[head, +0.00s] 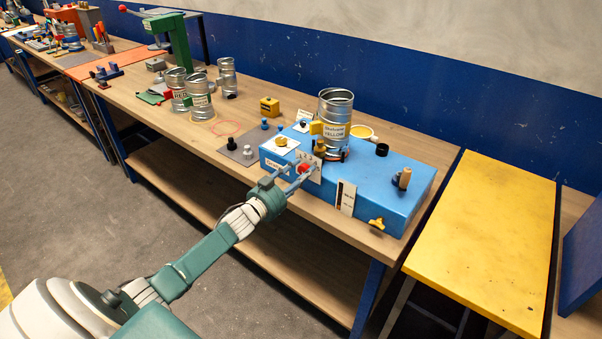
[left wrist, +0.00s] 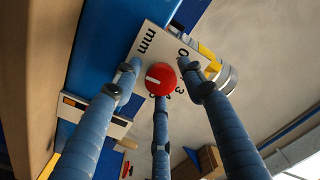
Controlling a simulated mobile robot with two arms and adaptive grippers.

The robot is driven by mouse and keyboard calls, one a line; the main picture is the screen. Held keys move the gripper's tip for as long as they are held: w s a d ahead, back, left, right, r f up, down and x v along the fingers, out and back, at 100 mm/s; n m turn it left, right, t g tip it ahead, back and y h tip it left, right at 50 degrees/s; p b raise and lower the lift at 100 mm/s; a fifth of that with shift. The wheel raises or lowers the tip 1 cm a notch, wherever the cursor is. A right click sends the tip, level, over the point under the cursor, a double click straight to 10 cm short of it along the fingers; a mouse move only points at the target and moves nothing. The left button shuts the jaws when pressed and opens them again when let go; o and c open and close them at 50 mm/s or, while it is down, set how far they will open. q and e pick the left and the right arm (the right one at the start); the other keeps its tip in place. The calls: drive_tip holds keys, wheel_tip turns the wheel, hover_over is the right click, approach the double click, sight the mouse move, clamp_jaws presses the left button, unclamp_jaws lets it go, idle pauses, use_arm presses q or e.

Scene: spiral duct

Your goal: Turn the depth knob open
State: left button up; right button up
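The depth knob (head: 304,168) is a small red knob on a white scale plate at the front left of the blue machine (head: 375,185). In the left wrist view the knob (left wrist: 161,78) is a red disc with a white mark, and the plate (left wrist: 150,42) shows "mm" and numbers. My left gripper (head: 298,168) reaches up to the knob. In the left wrist view its fingers (left wrist: 160,78) stand spread around the knob, with small gaps visible on the left and right. The knob partly hides the plate's numbers. My right gripper is out of view.
A metal can (head: 335,120) labelled yellow stands on the machine just behind the plate. A white panel (head: 346,198) and a yellow wing knob (head: 377,224) are on the machine's front. Other cans (head: 201,100) stand farther left on the bench. A yellow table (head: 490,235) is at right.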

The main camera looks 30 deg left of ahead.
use_arm(q)
drive_tip(key=shift+s, duration=0.1)
drive_tip(key=shift+s+f, duration=0.1)
drive_tip(key=shift+s, duration=0.2)
drive_tip(key=s+a, duration=0.1)
drive_tip(key=s, duration=1)
drive_tip(key=s+d+f+n+g+y+b, duration=0.1)
drive_tip(key=s+f+g, duration=0.35)
drive_tip(key=f, duration=0.85)
drive_tip(key=s+d+f+n+g+y+b, duration=0.15)
drive_tip(key=s+f, duration=0.55)
drive_tip(key=f, duration=0.7)
drive_tip(key=s+d+f+n+g+b, duration=0.15)
drive_tip(key=s+f, duration=0.45)
drive_tip(key=f, duration=0.7)
drive_tip(key=s+d+f+g+b, duration=0.1)
drive_tip(key=s+d+f+g, duration=0.2)
drive_tip(key=s, duration=0.7)
drive_tip(key=s+d+f+g+h+b, duration=0.1)
drive_tip(key=s+d+f+g, duration=0.2)
drive_tip(key=s+d+f, duration=0.5)
drive_tip(key=s+d+f+g+b, duration=0.1)
drive_tip(key=s+d+f+g, duration=0.2)
drive_tip(key=s+f, duration=0.6)
drive_tip(key=s+d, duration=0.2)
drive_tip(key=s, duration=0.3)
drive_tip(key=shift+d+f, duration=0.2)
drive_tip(key=shift+f, duration=0.05)
